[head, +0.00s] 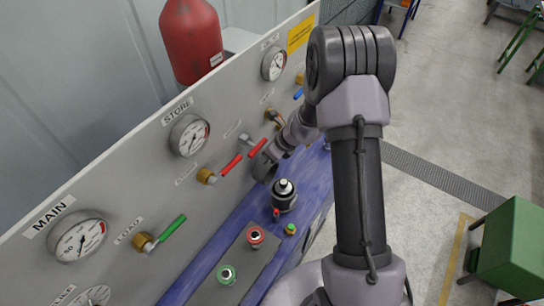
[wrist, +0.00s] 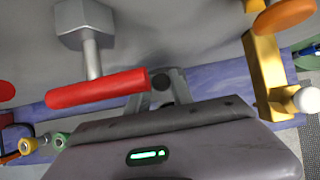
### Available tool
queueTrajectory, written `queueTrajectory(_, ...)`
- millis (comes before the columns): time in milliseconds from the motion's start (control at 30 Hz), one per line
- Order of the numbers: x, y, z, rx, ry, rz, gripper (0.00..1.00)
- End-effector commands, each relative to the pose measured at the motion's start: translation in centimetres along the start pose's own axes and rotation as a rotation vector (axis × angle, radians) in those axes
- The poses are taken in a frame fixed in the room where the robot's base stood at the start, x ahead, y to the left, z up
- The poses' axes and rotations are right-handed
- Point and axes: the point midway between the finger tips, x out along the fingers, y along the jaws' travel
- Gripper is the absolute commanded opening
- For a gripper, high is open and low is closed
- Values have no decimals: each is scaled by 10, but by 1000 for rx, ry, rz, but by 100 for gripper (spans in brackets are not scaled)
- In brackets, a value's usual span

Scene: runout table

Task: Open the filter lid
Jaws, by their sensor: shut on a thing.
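A black round canister (head: 284,200) with a pale knob on top stands on the blue bench in the head view. It may be the filter, but no label on it can be read. My gripper (head: 264,168) is behind and left of it, low in front of the grey panel and apart from the canister. In the wrist view my gripper (wrist: 165,86) is shut on a small dark round part (wrist: 160,82). Most of that part is hidden, and I cannot tell what it is.
A red lever (wrist: 95,89) on a grey fitting lies close to my fingers' left. A brass bracket (wrist: 265,75) with a white ball end is to their right.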

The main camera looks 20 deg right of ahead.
Motion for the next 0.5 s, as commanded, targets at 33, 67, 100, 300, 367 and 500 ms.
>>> queueTrajectory(33, 1, 0, 4, -1, -4, 0, 0)
queueTrajectory(67, 1, 0, 5, -1, -5, -1, 0)
queueTrajectory(100, 2, -1, 6, 0, -5, -1, 0)
queueTrajectory(300, 3, -1, 8, 1, -6, -2, 0)
queueTrajectory(367, 3, -1, 8, 1, -6, -2, 0)
queueTrajectory(500, 3, -1, 8, 0, -6, -2, 0)
